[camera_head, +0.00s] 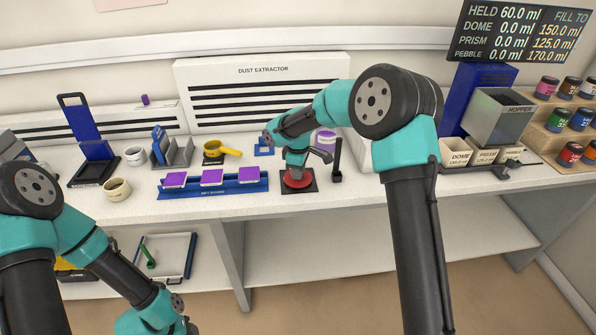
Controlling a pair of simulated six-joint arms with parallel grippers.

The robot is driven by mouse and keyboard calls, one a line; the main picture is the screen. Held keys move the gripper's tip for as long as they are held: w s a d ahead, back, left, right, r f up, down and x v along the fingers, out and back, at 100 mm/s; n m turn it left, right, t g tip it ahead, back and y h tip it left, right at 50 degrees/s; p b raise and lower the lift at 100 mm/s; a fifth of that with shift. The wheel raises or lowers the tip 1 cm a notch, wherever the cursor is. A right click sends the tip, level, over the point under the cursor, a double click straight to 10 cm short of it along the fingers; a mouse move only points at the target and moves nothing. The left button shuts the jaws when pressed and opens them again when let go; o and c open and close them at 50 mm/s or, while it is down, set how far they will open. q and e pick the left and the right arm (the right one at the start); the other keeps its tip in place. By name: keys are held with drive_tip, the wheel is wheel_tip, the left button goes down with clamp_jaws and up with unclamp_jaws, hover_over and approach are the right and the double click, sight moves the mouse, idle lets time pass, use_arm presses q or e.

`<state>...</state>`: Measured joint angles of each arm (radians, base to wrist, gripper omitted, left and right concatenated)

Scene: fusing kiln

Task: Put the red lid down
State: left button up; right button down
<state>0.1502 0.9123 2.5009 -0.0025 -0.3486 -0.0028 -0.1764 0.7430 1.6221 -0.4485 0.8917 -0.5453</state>
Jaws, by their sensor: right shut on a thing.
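The red lid (299,182) is a round red disc at the middle of the bench, low over or on a black square pad (311,188). I cannot tell whether it touches the pad. My right gripper (296,172) points down over the lid and is shut on it; the fingertips are small and partly hidden by my wrist. My left arm comes in at the lower left, with its wrist at the bottom edge; its gripper is not in view.
A blue rack (214,188) with purple squares stands left of the pad. A black upright post (337,162) stands close on the right. A yellow scoop (222,150) and a white purple-topped jar (326,140) are behind. The bench front edge is near.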

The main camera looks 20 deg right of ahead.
drive_tip(key=shift+f, duration=0.1)
drive_tip(key=c, duration=1)
unclamp_jaws()
drive_tip(key=shift+c, duration=0.2)
wheel_tip(320, 180, up, 12)
